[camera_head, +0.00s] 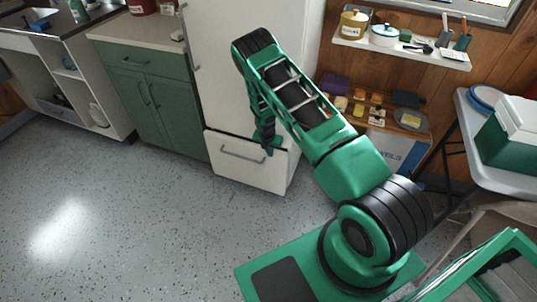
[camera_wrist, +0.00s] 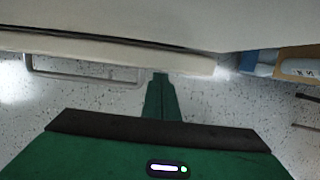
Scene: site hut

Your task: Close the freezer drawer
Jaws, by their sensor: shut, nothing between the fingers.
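The white freezer drawer (camera_head: 228,170) is the bottom part of the white fridge (camera_head: 235,75). Its front stands slightly forward of the door above, and a dark gap shows along its top in the wrist view (camera_wrist: 110,47). The drawer handle (camera_head: 243,154) is a grey bar across the front; it also shows in the wrist view (camera_wrist: 85,75). My gripper (camera_head: 268,147) is shut and empty, pointing down at the upper right of the drawer front, right of the handle. In the wrist view its tips (camera_wrist: 160,78) are at the drawer front; I cannot tell whether they touch.
A green cabinet (camera_head: 150,100) stands left of the fridge. A low wooden shelf (camera_head: 385,128) with small items and a blue-white box (camera_head: 395,150) are to the right. A folding table (camera_head: 490,165) holds a green cooler (camera_head: 510,145). The speckled floor (camera_head: 150,230) in front is clear.

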